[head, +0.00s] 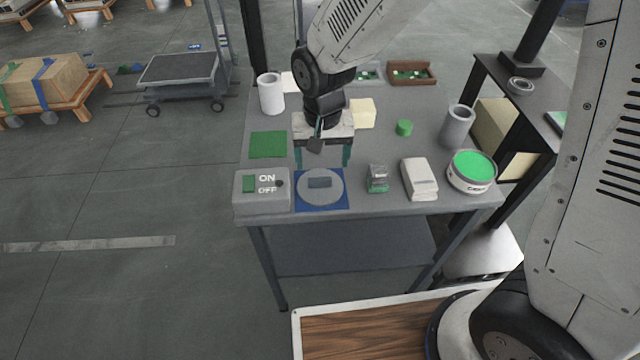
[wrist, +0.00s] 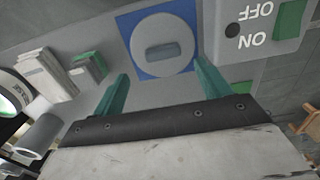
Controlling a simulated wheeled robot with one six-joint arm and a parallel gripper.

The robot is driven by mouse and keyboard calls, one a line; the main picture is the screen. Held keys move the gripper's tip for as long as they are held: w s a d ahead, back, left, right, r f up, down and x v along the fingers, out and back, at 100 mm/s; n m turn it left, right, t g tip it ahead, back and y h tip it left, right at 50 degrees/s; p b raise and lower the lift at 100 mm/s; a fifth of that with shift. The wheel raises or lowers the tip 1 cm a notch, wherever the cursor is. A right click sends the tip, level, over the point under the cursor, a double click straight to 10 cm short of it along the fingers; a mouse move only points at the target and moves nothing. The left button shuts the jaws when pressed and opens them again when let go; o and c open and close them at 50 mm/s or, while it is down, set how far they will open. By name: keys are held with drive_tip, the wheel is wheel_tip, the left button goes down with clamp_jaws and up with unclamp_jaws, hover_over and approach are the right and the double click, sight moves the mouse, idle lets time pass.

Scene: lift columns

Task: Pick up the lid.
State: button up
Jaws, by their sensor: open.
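The lid (head: 321,196) is a round grey disc with a raised block-shaped handle. It lies flat on a blue square mat (head: 341,203) near the front edge of the table. In the wrist view the lid (wrist: 163,65) shows on the blue mat (wrist: 124,24), ahead of and between my fingers. My gripper (head: 322,160) has two green fingers, spread wide and empty. It is above the table, behind the lid in the head view and apart from it. The open fingers of the gripper (wrist: 160,82) also show in the wrist view.
An ON/OFF switch box (head: 262,190) stands directly left of the mat. A small green-grey block (head: 377,178), a white box (head: 418,179) and a green-topped tub (head: 471,170) stand to the right. A green mat (head: 268,144) and white cylinder (head: 271,93) are behind left.

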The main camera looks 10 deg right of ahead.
sight(320, 179)
drive_tip(key=f, duration=0.5)
drive_tip(key=shift+s+a+f, duration=0.2)
drive_tip(key=shift+a+f, duration=0.05)
drive_tip(key=shift+f, duration=0.15)
drive_tip(key=c, duration=1.1)
